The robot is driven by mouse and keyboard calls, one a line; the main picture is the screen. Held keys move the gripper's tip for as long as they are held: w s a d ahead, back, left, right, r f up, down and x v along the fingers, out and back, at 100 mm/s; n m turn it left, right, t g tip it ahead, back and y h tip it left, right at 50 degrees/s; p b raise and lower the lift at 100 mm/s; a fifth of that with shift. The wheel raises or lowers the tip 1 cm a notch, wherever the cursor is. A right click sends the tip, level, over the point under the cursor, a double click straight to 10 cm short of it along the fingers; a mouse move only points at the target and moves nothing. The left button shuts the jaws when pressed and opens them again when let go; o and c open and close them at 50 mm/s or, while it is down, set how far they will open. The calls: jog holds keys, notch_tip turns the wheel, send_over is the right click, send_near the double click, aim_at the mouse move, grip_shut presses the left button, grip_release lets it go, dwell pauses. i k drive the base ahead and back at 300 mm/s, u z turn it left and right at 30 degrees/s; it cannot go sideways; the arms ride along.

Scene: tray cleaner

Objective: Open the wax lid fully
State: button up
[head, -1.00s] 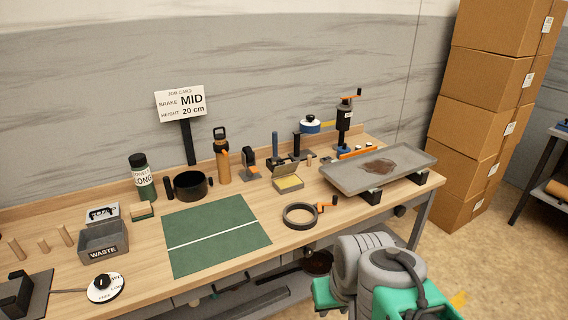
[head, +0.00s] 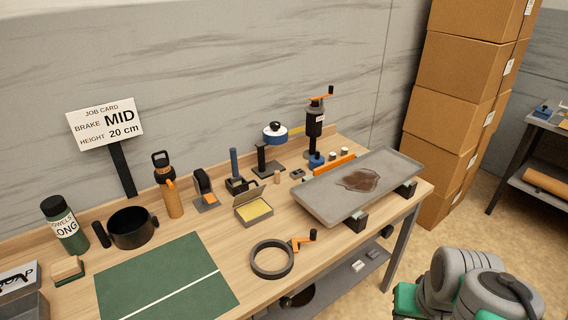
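The wax tin (head: 257,221) is a small grey box with yellow wax (head: 255,210) showing inside, near the middle of the bench. Its grey lid (head: 246,195) stands raised along the back edge, so the tin is at least partly open. The exact lid angle is hard to tell. My gripper is not in view. Grey and green links of my own arm show at the lower right, well apart from the tin.
A black ring with an orange handle (head: 272,260) lies in front of the tin, and a green mat (head: 165,282) lies to the left. A grey tray (head: 324,212) rests on black blocks to the right. Black holders stand behind. Cardboard boxes (head: 455,65) are stacked beyond the bench.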

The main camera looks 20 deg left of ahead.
aim_at(241, 198)
jog(key=i, duration=0.9)
jog(key=u, duration=1)
jog(key=i, duration=0.55)
jog(key=u, duration=0.65)
